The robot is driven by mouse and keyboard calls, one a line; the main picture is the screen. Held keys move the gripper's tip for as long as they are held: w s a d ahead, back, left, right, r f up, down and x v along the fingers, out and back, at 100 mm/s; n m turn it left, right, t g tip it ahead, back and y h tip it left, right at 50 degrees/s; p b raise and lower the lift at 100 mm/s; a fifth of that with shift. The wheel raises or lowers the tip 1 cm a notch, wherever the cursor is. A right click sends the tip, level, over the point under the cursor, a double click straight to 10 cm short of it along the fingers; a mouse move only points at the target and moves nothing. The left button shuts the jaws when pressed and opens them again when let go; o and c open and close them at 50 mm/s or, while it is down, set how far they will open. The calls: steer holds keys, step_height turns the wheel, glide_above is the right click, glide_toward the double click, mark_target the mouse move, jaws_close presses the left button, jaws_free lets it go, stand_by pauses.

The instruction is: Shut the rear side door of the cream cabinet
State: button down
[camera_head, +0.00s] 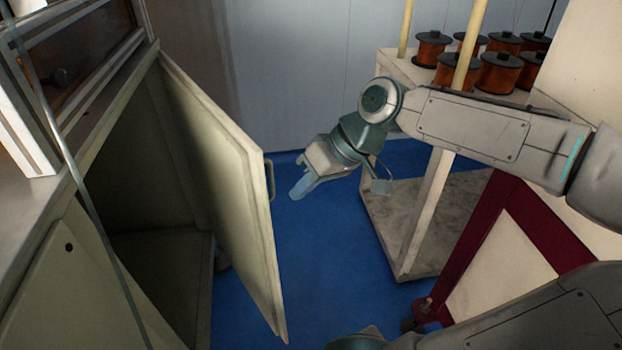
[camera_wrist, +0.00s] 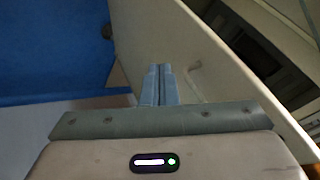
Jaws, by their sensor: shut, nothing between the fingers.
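The cream cabinet (camera_head: 20,210) stands at the left in the head view, with a dark open interior. Its side door (camera_head: 225,190) stands swung well open, with a small handle (camera_head: 270,180) on its outer face near the free edge. My gripper (camera_head: 297,193) is shut and empty, to the right of the door, in front of its outer face; a gap of blue floor shows between them. In the wrist view my shut fingers (camera_wrist: 158,72) point along the door (camera_wrist: 200,50), which spans from top centre to lower right. I cannot tell there whether they touch it.
A cream trolley (camera_head: 395,240) with several copper-wire spools (camera_head: 500,72) stands at the back right, behind my arm. A dark red frame (camera_head: 480,235) with cream panels is at the right. Blue floor (camera_head: 320,240) is clear between door and trolley.

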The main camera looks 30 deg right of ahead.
steer(key=a, duration=0.1)
steer(key=a+f, duration=0.1)
steer(key=a, duration=0.1)
steer(key=a+b, duration=0.1)
steer(key=a, duration=0.1)
steer(key=shift+f, duration=0.4)
steer(key=shift+a, duration=0.1)
